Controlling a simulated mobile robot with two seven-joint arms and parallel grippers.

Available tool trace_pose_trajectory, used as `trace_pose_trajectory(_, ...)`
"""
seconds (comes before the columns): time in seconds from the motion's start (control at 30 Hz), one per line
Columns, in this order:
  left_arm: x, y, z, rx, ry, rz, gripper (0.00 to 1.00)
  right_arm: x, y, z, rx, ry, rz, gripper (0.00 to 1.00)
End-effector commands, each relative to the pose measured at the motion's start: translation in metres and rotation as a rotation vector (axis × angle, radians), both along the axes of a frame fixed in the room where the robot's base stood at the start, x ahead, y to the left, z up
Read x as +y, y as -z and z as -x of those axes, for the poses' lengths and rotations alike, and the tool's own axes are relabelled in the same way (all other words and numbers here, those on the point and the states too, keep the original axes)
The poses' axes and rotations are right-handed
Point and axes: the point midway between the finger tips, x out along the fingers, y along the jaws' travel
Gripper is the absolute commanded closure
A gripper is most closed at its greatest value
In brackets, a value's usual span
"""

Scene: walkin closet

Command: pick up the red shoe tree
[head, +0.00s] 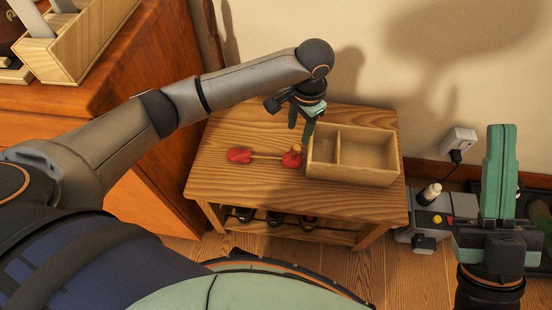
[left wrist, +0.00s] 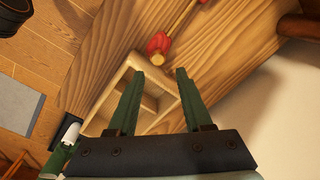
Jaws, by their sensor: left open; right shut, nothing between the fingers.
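The red shoe tree (head: 265,156) lies on the wooden bench top, with red ends joined by a thin wooden rod. Its right end is close to the open wooden box. In the left wrist view its red end with a pale knob (left wrist: 158,46) shows just beyond my fingertips. My left gripper (head: 300,128) is open and empty above the bench, beside the box's left wall and above the shoe tree's right end. My right gripper (head: 501,150) is shut and empty, pointing up at the far right, away from the bench.
The two-compartment wooden box (head: 370,178) looks empty on the bench (head: 240,187). Several dark items sit on the shelf below. A wooden cabinet (head: 120,85) stands left. A grey device (head: 437,208) is on the floor at right. The bench's front left is clear.

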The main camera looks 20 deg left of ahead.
Motion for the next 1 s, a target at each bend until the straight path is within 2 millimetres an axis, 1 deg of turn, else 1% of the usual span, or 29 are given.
trace_pose_trajectory(0.03,0.001,0.012,0.0,0.002,0.0,-0.001,0.5,0.001,-0.002,0.007,-0.042,-0.009,0.001,1.0)
trace_pose_trajectory(0.1,0.002,0.028,0.0,0.002,-0.001,0.0,0.5,0.002,-0.003,0.013,-0.076,-0.023,-0.001,1.0)
trace_pose_trajectory(0.13,0.002,0.033,0.0,0.002,-0.001,-0.001,0.5,0.003,-0.004,0.016,-0.089,-0.028,-0.002,1.0)
trace_pose_trajectory(0.2,0.003,0.042,-0.001,0.0,-0.001,0.0,0.5,0.003,0.0,0.015,-0.084,-0.033,-0.006,1.0)
trace_pose_trajectory(0.3,0.003,0.05,-0.002,-0.001,-0.001,0.001,0.5,0.004,0.003,0.014,-0.078,-0.038,-0.011,1.0)
trace_pose_trajectory(0.47,0.003,0.056,-0.001,-0.002,0.0,0.001,0.5,0.004,0.007,0.014,-0.073,-0.041,-0.014,1.0)
trace_pose_trajectory(0.57,0.004,0.068,0.0,-0.001,0.0,0.0,0.5,0.004,0.015,0.014,-0.07,-0.045,-0.018,1.0)
trace_pose_trajectory(0.7,0.004,0.09,0.002,-0.001,0.0,0.0,0.5,0.004,0.029,0.013,-0.059,-0.057,-0.03,1.0)
trace_pose_trajectory(0.8,0.005,0.102,0.001,-0.001,0.0,0.0,0.5,0.005,0.034,0.013,-0.052,-0.064,-0.04,1.0)
trace_pose_trajectory(0.87,0.005,0.104,0.001,-0.003,0.0,0.001,0.5,0.005,0.035,0.013,-0.05,-0.066,-0.042,1.0)
trace_pose_trajectory(1.0,0.005,0.103,0.001,-0.003,0.0,0.002,0.5,0.006,0.034,0.013,-0.048,-0.071,-0.044,1.0)
